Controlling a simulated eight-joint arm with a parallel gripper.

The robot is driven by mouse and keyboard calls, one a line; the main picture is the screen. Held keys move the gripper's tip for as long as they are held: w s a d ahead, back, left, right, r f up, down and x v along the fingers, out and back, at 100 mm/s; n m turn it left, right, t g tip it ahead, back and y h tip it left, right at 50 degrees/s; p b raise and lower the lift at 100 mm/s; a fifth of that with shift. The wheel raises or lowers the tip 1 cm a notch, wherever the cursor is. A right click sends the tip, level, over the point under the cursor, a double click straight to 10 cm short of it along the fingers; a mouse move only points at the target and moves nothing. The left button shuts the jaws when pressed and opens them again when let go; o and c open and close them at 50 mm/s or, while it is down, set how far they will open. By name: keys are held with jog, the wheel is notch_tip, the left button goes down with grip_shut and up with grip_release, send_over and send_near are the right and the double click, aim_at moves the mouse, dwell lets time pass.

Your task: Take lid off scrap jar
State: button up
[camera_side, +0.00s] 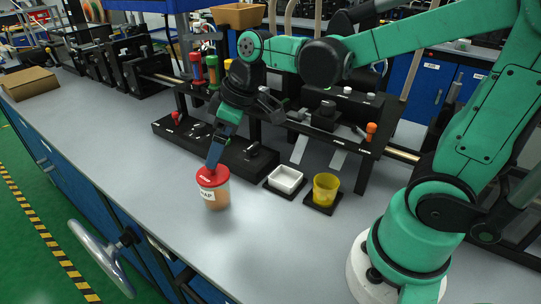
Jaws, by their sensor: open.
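The scrap jar (216,198) stands upright on the grey bench, left of the picture's middle. It has a tan body with a white label, only partly readable. Its red lid (211,176) sits on top of the jar. My gripper (212,166) points down at the lid from above, with its blue-grey fingers close to the lid's top. The fingers overlap in this view, so the gap between them is hidden. I cannot tell whether the fingertips touch the lid. Nothing shows held in the gripper.
A white tray (285,179) and a yellow cup (325,188) on dark bases stand right of the jar. A black fixture (247,160) stands behind. An orange-handled tool (371,131) is on the rack. A cardboard box (29,83) lies far left. The bench front is clear.

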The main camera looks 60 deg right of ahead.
jog(key=shift+w+a+f+n, duration=0.15)
jog(key=shift+w+f+n, duration=0.15)
jog(key=shift+w+f, duration=0.1)
jog(key=shift+x, duration=2.5)
jog(key=c, duration=1)
jog(key=shift+r, duration=0.1)
jog(key=shift+c, duration=0.2)
